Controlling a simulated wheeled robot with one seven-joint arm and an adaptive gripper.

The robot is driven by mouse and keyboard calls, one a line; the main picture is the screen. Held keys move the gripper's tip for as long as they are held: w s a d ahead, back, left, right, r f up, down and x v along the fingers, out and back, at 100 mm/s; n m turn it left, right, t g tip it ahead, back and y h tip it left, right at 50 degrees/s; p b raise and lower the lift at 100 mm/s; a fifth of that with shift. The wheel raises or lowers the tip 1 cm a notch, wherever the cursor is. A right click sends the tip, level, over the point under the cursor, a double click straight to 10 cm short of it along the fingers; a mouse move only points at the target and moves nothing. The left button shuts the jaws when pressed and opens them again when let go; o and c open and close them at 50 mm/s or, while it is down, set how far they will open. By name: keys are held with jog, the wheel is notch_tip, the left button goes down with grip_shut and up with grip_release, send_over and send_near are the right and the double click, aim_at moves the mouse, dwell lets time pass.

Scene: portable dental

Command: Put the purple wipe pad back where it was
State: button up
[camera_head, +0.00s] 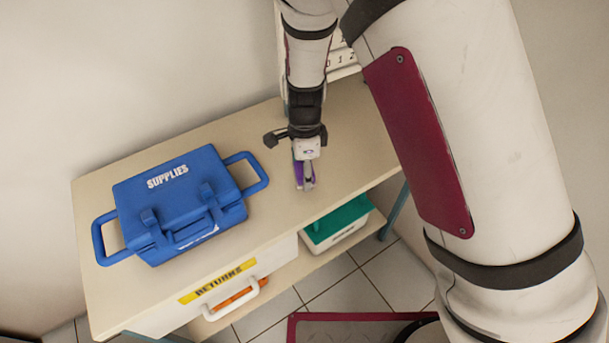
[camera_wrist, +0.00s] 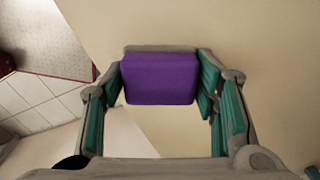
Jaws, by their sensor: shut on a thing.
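The purple wipe pad (camera_wrist: 160,80) is a purple block between the fingers of my gripper (camera_wrist: 162,88) in the wrist view. In the head view the pad (camera_head: 299,174) shows as a purple patch at my gripper (camera_head: 305,180). My gripper is shut on the pad, over the right part of the table (camera_head: 340,170). I cannot tell whether the pad touches the tabletop.
A closed blue SUPPLIES case (camera_head: 180,205) stands on the table's left part. Below the front edge are a RETURNS drawer (camera_head: 160,315) and a green-lidded white box (camera_head: 338,223) on a lower shelf. The tabletop around my gripper is clear.

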jog(key=shift+f, duration=1.75)
jog(key=shift+f, duration=0.15)
jog(key=o, duration=1.1)
